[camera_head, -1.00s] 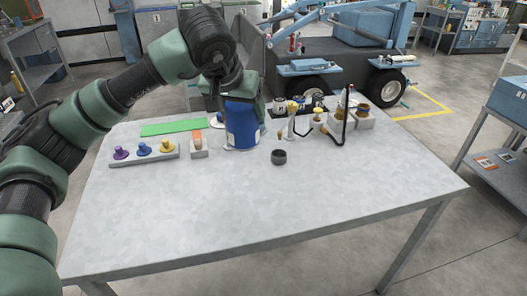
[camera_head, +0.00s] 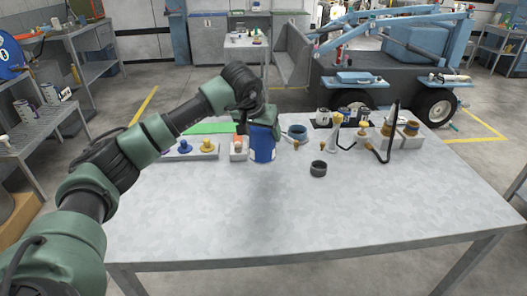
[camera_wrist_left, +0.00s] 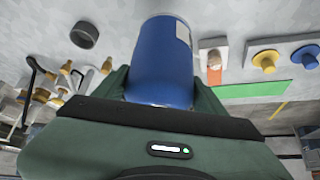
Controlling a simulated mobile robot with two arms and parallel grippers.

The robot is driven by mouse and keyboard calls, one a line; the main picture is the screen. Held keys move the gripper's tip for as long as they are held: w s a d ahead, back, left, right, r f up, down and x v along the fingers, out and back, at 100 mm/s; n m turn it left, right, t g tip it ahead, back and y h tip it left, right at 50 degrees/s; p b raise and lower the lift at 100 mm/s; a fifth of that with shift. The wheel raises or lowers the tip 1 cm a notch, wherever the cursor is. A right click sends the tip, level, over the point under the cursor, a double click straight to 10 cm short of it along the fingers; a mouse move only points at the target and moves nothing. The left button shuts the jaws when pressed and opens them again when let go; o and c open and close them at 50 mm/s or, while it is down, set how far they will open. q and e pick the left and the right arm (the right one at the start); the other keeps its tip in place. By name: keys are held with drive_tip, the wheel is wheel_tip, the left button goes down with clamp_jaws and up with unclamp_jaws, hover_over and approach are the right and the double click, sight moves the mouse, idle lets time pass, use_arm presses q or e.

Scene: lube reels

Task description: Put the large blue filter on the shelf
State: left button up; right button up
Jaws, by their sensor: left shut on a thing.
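The large blue filter (camera_head: 262,145) is a blue cylinder with a pale label, at the far side of the grey table. My left gripper (camera_head: 256,118) reaches it from above and behind and is shut on it. In the left wrist view the filter (camera_wrist_left: 160,60) stands between the two green fingers (camera_wrist_left: 160,88). I cannot tell whether its base touches the table. A grey metal shelf unit (camera_head: 40,130) stands at the left, with a few items on it. My right gripper is not in view.
On the table (camera_head: 300,215) a block with coloured knobs (camera_head: 190,150), a green mat (camera_head: 212,128), a blue-grey cup (camera_head: 297,132), a black ring (camera_head: 318,168) and several fittings (camera_head: 400,130) sit near the filter. The table's front is clear. A vehicle (camera_head: 390,60) stands behind.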

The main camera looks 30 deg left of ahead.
sight(262, 152)
use_arm(q)
drive_tip(key=shift+w+f, duration=0.1)
drive_tip(key=shift+f, duration=3.25)
drive_tip(key=o, duration=1.9)
drive_tip(key=shift+f, duration=0.15)
